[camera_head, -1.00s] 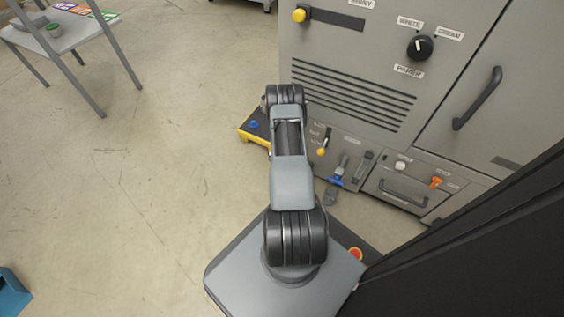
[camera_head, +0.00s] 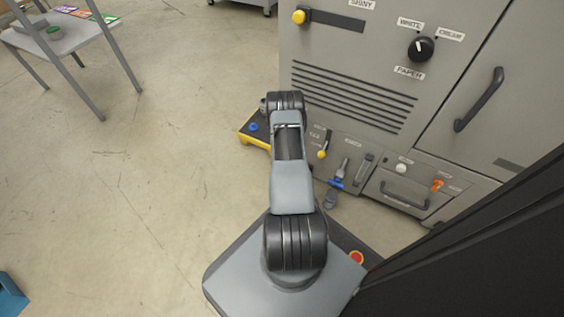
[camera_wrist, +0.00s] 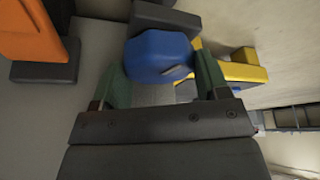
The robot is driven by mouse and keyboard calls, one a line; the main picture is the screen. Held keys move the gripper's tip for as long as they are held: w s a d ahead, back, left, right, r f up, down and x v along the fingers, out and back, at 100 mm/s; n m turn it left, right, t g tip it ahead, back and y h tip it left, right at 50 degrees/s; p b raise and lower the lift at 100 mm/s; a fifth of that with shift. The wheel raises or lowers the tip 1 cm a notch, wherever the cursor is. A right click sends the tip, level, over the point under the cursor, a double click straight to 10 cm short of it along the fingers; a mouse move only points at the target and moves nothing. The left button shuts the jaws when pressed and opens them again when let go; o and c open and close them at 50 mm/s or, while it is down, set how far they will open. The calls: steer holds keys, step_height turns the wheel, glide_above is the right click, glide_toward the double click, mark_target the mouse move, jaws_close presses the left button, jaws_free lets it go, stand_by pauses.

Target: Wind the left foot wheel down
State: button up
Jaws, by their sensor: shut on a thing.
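A blue rounded wheel (camera_wrist: 158,57) fills the space between the two green fingers of my gripper (camera_wrist: 162,72) in the wrist view. The fingers are shut on it, one on each side. What is under the wheel is mostly hidden. A separate blue knob (camera_head: 253,127) shows left of my arm, on a dark block with a yellow edge (camera_head: 254,142). I cannot tell whether it is the same part as the held wheel.
The grey machine front (camera_head: 350,95) stands close ahead and right, with a yellow-tipped lever (camera_head: 322,155), a blue handle (camera_head: 336,183) and an orange handle (camera_head: 438,185). An orange part (camera_wrist: 35,30) is near the fingers at upper left. A table (camera_head: 75,45) stands far left; open floor lies between.

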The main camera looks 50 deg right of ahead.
steer(key=shift+c, duration=0.5)
steer(key=shift+m, duration=0.3)
steer(key=m+p, duration=0.1)
steer(key=m+g+p, duration=0.1)
steer(key=p, duration=0.1)
steer(key=shift+w+a+r+m+h, duration=0.1)
steer(key=shift+r+m+h, duration=0.1)
steer(key=shift+m+h, duration=0.2)
steer(key=shift+f+m+g+p, duration=0.25)
steer(key=shift+m+g, duration=0.25)
steer(key=shift+m, duration=0.7)
steer(key=m+g, duration=0.1)
steer(key=m, duration=0.1)
steer(key=shift+w+m+b, duration=0.15)
steer(key=shift+m+b, duration=0.15)
steer(key=m+g+b, duration=0.2)
steer(key=m, duration=0.4)
steer(key=shift+b, duration=0.4)
steer(key=m+g+y, duration=0.1)
steer(key=m, duration=0.2)
steer(key=m+g, duration=0.1)
steer(key=m, duration=0.1)
steer(key=shift+m+y, duration=0.4)
